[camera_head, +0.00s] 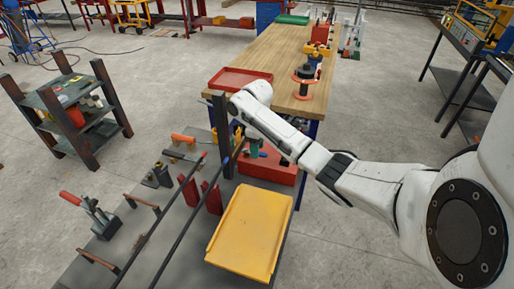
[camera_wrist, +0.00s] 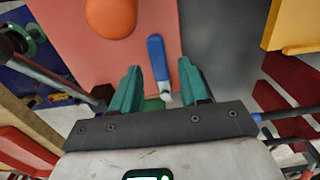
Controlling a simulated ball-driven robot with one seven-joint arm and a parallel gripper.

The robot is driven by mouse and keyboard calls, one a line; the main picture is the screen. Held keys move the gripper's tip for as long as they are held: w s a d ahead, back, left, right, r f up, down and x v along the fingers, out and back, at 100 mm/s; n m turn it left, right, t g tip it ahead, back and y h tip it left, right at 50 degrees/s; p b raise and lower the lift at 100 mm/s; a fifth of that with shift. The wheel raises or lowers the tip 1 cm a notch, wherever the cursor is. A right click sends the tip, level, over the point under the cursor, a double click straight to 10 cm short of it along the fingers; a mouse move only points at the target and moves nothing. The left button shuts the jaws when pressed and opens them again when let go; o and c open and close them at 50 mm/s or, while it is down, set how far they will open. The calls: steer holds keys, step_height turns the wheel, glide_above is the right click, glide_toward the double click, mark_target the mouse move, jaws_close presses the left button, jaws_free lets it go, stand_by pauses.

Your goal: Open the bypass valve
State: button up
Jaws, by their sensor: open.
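A blue lever handle (camera_wrist: 156,55) with a pale metal end lies in front of a red panel in the wrist view. No label shows, so I cannot tell for sure that it is the bypass valve. My gripper (camera_wrist: 160,72) has two teal fingers, open, one on each side of the handle's lower part. I see gaps on both sides; the depth between fingers and handle is unclear. In the head view my gripper (camera_head: 253,147) is small and reaches down over the red box (camera_head: 270,172). An orange round knob (camera_wrist: 110,16) is on the red panel, upper left of my gripper.
A yellow tray (camera_head: 250,232) stands close in front of the red box. A dark upright post (camera_head: 221,135) and long dark bars (camera_head: 184,232) run just left of my gripper. A wooden workbench (camera_head: 285,55) with a red tray (camera_head: 240,78) lies behind.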

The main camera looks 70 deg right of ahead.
steer(key=shift+f, duration=0.5)
jaws_close()
stand_by(0.4)
